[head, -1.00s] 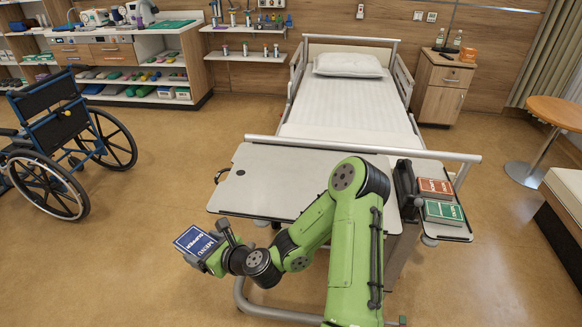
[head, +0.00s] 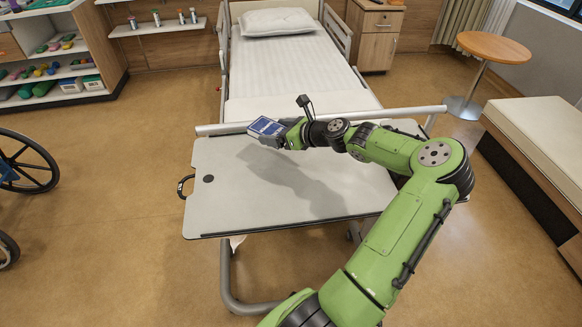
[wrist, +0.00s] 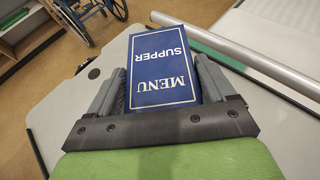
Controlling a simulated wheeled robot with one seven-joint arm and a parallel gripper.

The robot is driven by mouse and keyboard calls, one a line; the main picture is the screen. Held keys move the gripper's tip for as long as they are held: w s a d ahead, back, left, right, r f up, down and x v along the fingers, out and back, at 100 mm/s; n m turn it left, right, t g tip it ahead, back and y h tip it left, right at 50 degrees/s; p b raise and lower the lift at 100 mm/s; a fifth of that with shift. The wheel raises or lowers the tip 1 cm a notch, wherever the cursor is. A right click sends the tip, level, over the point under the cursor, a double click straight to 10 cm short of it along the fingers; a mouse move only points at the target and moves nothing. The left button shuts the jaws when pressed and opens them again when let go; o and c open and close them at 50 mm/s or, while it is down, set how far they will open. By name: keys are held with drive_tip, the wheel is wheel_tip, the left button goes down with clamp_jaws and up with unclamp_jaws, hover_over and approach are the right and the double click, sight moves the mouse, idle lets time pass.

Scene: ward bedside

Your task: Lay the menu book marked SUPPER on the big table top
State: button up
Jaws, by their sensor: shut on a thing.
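The blue menu book (wrist: 162,65) has a white border and the words MENU and SUPPER, upside down in the wrist view. It also shows in the head view (head: 266,127), held at the end of my arm. My gripper (wrist: 160,88) is shut on the book, with one finger along each side. The gripper also shows in the head view (head: 284,131). The big table top (head: 230,214) is a pale grey board across the foot of the bed. The book appears above its far part, apart from it; a shadow of my arm falls on the board.
A light rail (head: 215,129) runs along the far edge of the table top, close to the book. The bed (head: 290,60) lies beyond. The left and front of the board are bare. A wheelchair (head: 25,165) stands at the left, and a padded bench (head: 540,140) at the right.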

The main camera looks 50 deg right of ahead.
sight(292, 160)
drive_tip(key=s+d, duration=0.1)
drive_tip(key=s+d+r, duration=0.1)
drive_tip(key=d, duration=0.1)
drive_tip(key=shift+s, duration=0.2)
drive_tip(key=f+b, duration=0.2)
drive_tip(key=f, duration=0.3)
drive_tip(key=f+b, duration=0.2)
drive_tip(key=f, duration=0.3)
drive_tip(key=shift+s+d+f, duration=0.15)
drive_tip(key=shift+d, duration=0.05)
